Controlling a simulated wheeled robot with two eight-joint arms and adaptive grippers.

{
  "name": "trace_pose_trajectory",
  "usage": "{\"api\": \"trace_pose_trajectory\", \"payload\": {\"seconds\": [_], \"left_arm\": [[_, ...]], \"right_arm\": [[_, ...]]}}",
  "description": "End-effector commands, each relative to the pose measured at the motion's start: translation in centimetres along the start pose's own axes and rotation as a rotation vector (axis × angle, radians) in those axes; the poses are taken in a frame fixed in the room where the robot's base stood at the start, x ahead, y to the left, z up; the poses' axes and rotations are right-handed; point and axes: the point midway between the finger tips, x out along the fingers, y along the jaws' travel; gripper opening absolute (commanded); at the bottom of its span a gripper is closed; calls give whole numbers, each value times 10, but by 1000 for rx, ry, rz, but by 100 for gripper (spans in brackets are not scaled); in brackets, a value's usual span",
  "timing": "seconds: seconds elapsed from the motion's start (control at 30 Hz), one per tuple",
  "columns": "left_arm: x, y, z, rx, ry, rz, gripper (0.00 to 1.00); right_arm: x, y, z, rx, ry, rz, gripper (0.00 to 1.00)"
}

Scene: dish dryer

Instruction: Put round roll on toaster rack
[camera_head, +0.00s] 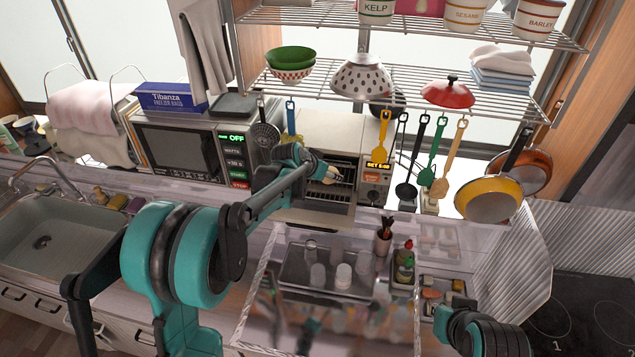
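The toaster oven (375,178) stands on the counter at the middle, with its front open and wire rack (343,186) showing. My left gripper (318,170) is at the oven opening, over the rack. A small pale tan thing (329,175) shows at its fingertips; it looks like the roll, but it is too small and partly hidden to tell whether the fingers hold it or it rests on the rack. My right gripper (441,314) is low at the right, apart from the oven; its fingers are too small to read.
A microwave (180,150) stands left of the oven. Utensils such as the yellow spatula (381,140) hang from the wire shelf (420,100) above. A tray (425,281) with several bread-like pieces lies on the counter near my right gripper. A sink (60,235) is at the left.

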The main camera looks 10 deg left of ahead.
Motion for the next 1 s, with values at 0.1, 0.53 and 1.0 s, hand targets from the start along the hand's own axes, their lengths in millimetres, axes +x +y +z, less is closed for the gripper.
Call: {"api": "trace_pose_trajectory", "payload": {"seconds": [0.1,0.53,1.0], "left_arm": [[15,-26,7,-3,1,-2,24],[44,-46,28,0,0,0,24],[59,-46,43,-1,0,0,24]], "right_arm": [[0,0,0,0,0,0,0],[0,0,0,0,0,0,0],[3,0,2,0,0,0,0]]}}
